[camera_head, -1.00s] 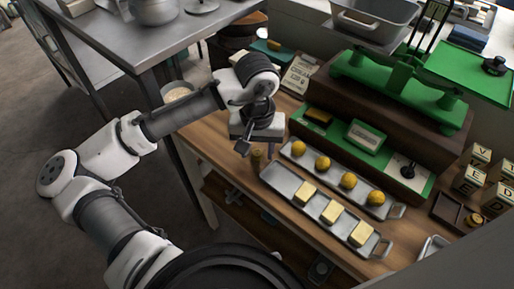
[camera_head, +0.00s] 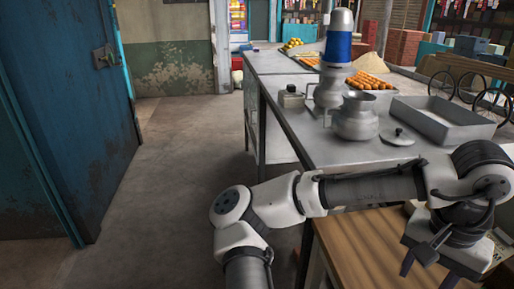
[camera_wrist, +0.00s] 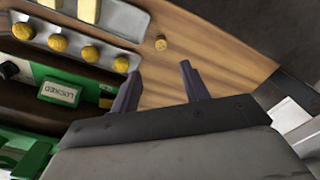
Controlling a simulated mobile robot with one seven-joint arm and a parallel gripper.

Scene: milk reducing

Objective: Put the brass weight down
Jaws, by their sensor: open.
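The brass weight (camera_wrist: 160,43) is a small brass-coloured cylinder. In the wrist view it stands on the bare wooden table (camera_wrist: 215,50), apart from and just beyond my fingertips. My gripper (camera_wrist: 160,68) is open, with nothing between its two dark fingers. It also shows in the head view (camera_head: 430,268), over the wooden table at the lower right. The weight is not visible in the head view.
In the wrist view, a metal tray of yellow balls (camera_wrist: 60,22) and a green "LOCKED" box (camera_wrist: 60,92) lie left. The head view shows a steel table (camera_head: 330,150) with pots, a blue door (camera_head: 75,110) and clear floor.

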